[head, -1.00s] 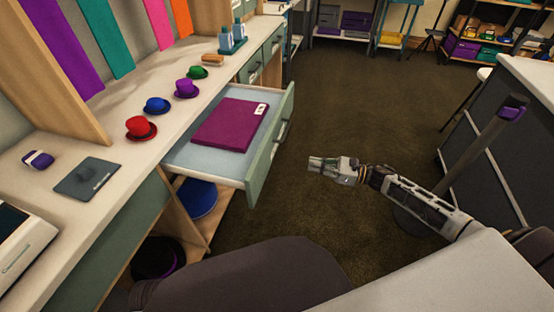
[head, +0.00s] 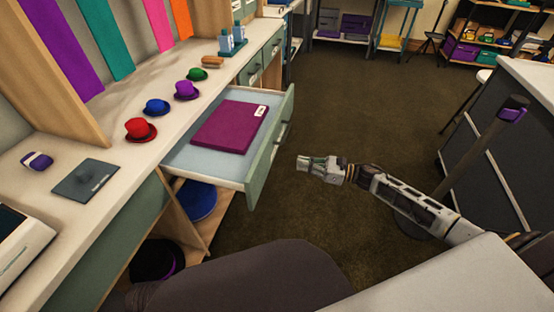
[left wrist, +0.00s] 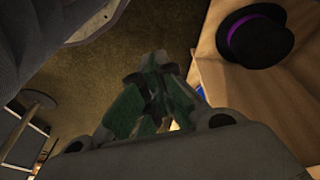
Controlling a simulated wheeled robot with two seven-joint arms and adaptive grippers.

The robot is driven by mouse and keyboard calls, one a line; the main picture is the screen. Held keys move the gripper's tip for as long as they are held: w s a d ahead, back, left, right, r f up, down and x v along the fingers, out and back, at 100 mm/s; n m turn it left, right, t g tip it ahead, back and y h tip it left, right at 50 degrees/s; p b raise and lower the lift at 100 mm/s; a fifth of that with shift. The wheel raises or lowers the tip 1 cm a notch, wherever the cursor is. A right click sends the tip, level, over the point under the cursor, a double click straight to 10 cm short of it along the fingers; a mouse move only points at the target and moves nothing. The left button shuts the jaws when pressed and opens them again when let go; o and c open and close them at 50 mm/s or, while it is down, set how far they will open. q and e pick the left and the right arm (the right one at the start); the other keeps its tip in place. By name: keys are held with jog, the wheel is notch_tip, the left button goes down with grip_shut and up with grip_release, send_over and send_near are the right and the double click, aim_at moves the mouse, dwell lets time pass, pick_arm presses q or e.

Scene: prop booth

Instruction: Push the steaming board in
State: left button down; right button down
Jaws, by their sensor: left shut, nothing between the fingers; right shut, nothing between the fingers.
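The steaming board (head: 183,160) is a pale blue pull-out surface with a green front, standing out from the counter like an open drawer. A purple folded piece (head: 230,127) with a white label lies on it. Dark handles show on the board's front. My right gripper (head: 301,163) is shut and empty, over the floor to the right of the board's front and apart from it. My left gripper (left wrist: 152,75) is shut and empty in the left wrist view; it does not show in the head view.
On the counter (head: 112,160) stand red (head: 139,130), blue, purple and green small hats and a grey pad (head: 86,180). A black hat with a purple band (left wrist: 255,36) sits on a wooden shelf. A dark-sided table (head: 510,140) stands at right.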

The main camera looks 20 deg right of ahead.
aim_at(269, 157)
jog(key=b+x, duration=0.1)
jog(key=x, duration=0.7)
jog(key=shift+w+a, duration=0.2)
jog(key=shift+a, duration=0.05)
jog(key=shift+w+a, duration=0.25)
jog(key=shift+a, duration=0.1)
pick_arm(q)
notch_tip(269, 157, up, 2)
jog(key=shift+d+r+t, duration=0.1)
jog(key=shift+d+t, duration=0.05)
jog(key=shift+t, duration=0.15)
pick_arm(e)
jog(key=shift+w+a, duration=0.1)
jog(key=shift+a, duration=0.05)
pick_arm(q)
jog(key=shift+f, duration=0.2)
pick_arm(e)
jog(key=shift+a, duration=0.1)
